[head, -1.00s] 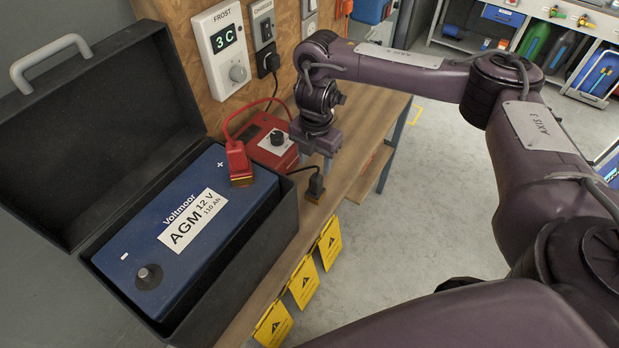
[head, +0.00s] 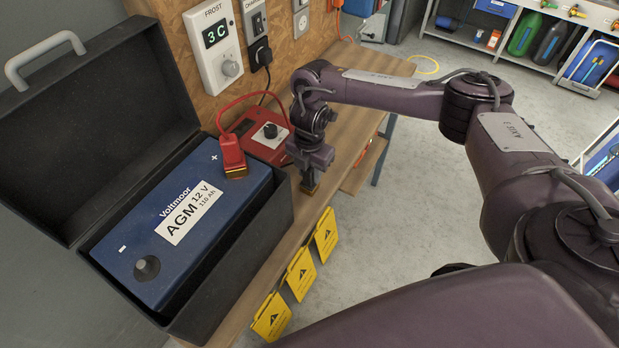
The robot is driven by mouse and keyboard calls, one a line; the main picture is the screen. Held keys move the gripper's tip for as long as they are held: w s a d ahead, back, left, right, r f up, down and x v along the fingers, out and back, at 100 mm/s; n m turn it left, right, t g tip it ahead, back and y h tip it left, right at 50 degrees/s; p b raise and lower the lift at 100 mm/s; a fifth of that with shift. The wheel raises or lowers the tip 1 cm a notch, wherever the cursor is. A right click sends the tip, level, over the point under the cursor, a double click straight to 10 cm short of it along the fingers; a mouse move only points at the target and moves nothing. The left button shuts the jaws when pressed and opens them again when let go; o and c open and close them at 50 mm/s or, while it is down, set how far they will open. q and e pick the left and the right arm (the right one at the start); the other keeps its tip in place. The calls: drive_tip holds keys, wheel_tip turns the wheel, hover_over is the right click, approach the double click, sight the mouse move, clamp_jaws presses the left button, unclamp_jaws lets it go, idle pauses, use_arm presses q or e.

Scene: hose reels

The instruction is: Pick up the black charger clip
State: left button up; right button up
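The black charger clip (head: 309,188) is on the wooden bench, right of the battery box. The red charger clip (head: 233,157) sits at the plus end of the blue battery (head: 205,245). The red charger (head: 264,136) stands behind. My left gripper is out of view.
The open black battery box (head: 262,228) stands close on the left, with its lid up. The battery's minus post (head: 147,268) is bare. Yellow warning tags (head: 300,273) hang from the bench edge. Bare bench top (head: 352,118) lies behind my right gripper.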

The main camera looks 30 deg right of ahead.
clamp_jaws()
drive_tip(key=shift+r, duration=0.1)
